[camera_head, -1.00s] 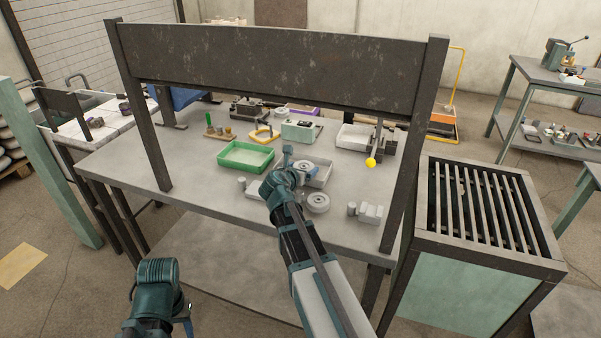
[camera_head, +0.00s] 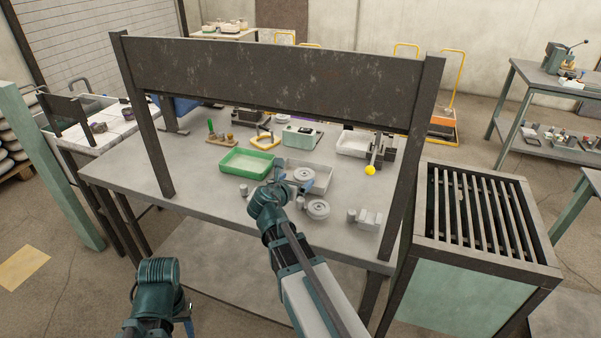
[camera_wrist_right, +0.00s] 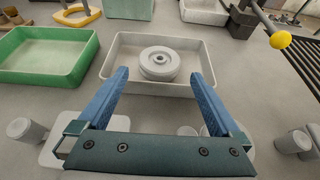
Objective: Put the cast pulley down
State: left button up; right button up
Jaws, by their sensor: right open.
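A grey round cast pulley (camera_head: 304,174) lies flat inside a shallow grey tray (camera_head: 327,184) on the workbench. In the right wrist view the pulley (camera_wrist_right: 159,63) rests near the tray's middle, clear of the walls. My right gripper (camera_wrist_right: 160,74) is open and empty, its two blue fingers spread on the near side of the pulley without gripping it. In the head view the right gripper (camera_head: 291,179) is over the tray's near left part. My left arm hangs in front of the bench; its gripper (camera_head: 187,322) is mostly hidden.
A green tray (camera_head: 246,163) stands left of the grey tray. A second round grey casting (camera_head: 317,210) and small grey castings (camera_head: 366,218) lie nearer the front edge. A dark frame (camera_head: 280,75) spans the bench. A lever with a yellow knob (camera_head: 370,170) stands right.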

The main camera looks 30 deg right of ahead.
pick_arm(q)
jog(key=shift+r+p, duration=0.6)
jog(key=shift+r, duration=0.35)
pick_arm(e)
jog(key=v, duration=0.5)
jog(key=shift+w, duration=0.1)
